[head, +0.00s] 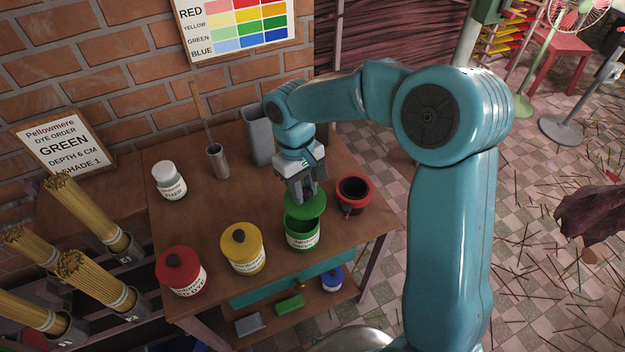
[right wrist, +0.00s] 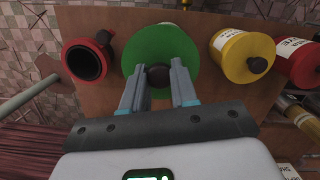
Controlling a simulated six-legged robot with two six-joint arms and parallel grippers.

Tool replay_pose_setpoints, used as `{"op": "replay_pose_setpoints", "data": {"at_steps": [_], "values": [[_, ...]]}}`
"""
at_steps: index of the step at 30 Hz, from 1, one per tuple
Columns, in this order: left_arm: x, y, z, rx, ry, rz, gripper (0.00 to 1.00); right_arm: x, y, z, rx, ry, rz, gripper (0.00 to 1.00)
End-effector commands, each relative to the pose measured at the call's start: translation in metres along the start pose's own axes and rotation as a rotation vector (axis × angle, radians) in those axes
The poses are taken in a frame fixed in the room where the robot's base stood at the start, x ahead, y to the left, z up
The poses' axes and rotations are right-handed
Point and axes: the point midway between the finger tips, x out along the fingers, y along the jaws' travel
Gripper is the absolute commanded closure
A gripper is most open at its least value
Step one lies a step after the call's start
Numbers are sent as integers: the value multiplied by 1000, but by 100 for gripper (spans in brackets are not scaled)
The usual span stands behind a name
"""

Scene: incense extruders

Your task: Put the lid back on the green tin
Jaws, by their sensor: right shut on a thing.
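The green tin (head: 302,241) stands upright on the wooden table, and its dark open mouth shows at the front. My right gripper (head: 304,197) points down and is shut on the dark knob of the green lid (head: 307,207). The lid is just above the tin and toward its back, covering part of the mouth from the head view. In the right wrist view the green lid (right wrist: 158,45) faces me, with its knob between the fingers. My left gripper is not in view.
A red-rimmed dark pot (head: 352,194) stands close right of the tin. A yellow tin (head: 243,250) and a red tin (head: 181,273), both lidded, stand to the left. A white jar (head: 169,182), a grey cup (head: 217,164) and a tall grey container (head: 257,138) stand further back.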

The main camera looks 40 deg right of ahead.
Motion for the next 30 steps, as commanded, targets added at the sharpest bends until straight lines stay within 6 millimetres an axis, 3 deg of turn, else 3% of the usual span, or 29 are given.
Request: {"op": "replay_pose_setpoints", "data": {"at_steps": [8,22,30], "values": [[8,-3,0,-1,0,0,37,9,-9,-6,-17,-1,2,100],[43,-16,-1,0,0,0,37,55,-5,-10,-13,-1,2,100],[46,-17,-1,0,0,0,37,61,-4,-10,-12,0,2,100]]}}
